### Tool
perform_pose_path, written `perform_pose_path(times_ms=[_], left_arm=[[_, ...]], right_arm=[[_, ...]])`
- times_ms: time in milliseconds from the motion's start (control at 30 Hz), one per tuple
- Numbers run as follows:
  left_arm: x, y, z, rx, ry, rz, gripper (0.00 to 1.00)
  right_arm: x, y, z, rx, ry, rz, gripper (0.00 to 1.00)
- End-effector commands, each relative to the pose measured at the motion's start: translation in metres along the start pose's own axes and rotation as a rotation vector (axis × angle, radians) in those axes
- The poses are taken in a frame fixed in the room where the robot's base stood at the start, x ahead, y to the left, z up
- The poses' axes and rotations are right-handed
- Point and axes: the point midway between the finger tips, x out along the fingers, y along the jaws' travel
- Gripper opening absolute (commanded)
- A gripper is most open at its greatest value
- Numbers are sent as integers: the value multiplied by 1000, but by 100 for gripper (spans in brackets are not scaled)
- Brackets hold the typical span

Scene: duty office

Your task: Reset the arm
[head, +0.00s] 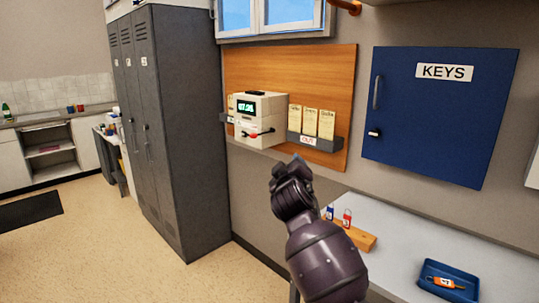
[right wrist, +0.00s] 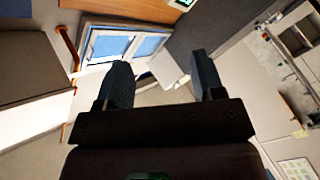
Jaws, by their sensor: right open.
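My right arm rises from the bottom of the head view, and my right gripper (head: 290,165) is up in the air in front of the wall, below the time clock. In the right wrist view my right gripper (right wrist: 162,80) shows two dark fingers spread wide apart with nothing between them. It is open and empty. My left gripper is not in the head view.
A white time clock (head: 257,108) and a card rack (head: 318,142) are on a wooden wall board. A blue key cabinet (head: 435,112) hangs right. A desk (head: 400,235) below bears a wooden block with tags and a blue tray (head: 430,268). Dark lockers (head: 175,130) stand left; floor beyond is open.

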Motion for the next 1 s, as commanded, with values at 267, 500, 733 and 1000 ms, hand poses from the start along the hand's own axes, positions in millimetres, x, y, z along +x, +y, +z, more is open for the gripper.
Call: perform_pose_path(times_ms=[267,500,733,1000], left_arm=[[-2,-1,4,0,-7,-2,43],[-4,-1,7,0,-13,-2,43],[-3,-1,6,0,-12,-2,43],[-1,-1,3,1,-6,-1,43]], right_arm=[[-48,-29,93,301,76,-116,62],[-105,-47,174,503,69,-168,62],[-171,-62,251,637,5,-192,62],[-262,-84,340,707,-156,-214,62]])
